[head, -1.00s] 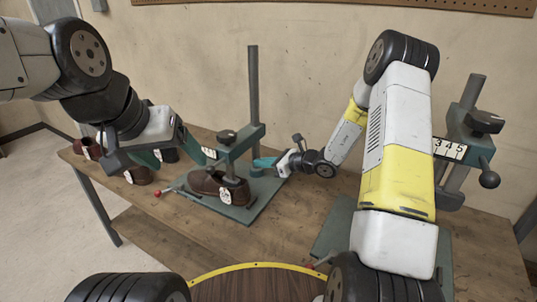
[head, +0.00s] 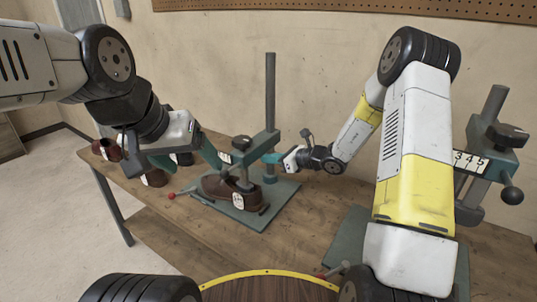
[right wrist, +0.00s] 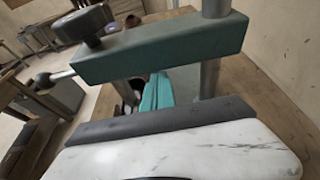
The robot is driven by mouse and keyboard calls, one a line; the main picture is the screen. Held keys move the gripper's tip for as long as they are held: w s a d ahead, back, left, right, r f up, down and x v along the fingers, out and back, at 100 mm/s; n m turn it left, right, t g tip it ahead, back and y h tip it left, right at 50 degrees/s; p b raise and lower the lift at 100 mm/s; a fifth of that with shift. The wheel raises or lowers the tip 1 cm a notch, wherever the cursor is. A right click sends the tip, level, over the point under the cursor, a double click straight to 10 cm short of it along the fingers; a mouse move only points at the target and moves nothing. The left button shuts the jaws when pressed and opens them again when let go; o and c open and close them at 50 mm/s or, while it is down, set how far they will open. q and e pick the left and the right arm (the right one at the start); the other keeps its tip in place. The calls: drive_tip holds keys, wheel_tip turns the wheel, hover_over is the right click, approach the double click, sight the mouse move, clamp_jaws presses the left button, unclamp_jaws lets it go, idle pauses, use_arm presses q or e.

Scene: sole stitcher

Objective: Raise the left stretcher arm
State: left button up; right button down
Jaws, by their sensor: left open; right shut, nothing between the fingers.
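The left stretcher stands mid-table in the head view, with a grey post (head: 270,90) and a teal stretcher arm (head: 262,145) bearing a dark knob (head: 241,142). A brown shoe (head: 215,188) sits under the arm, on the teal base plate (head: 282,200). My right gripper (head: 270,168) is shut and empty, just right of the post. In the right wrist view its teal fingers (right wrist: 155,92) show below the stretcher arm (right wrist: 160,48); contact cannot be told. My left gripper (head: 188,160) is open and empty, left of the stretcher arm, one finger near its left end.
A second stretcher (head: 485,165) with a numbered plate stands at the right, partly behind my right arm. More brown shoes (head: 108,149) stand at the table's left end. A red-tipped lever (head: 172,196) sticks out left of the base plate. Bare wooden tabletop (head: 200,235) lies in front.

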wheel_tip(320, 180, up, 20)
drive_tip(key=shift+r, duration=0.3)
drive_tip(key=shift+w, duration=0.1)
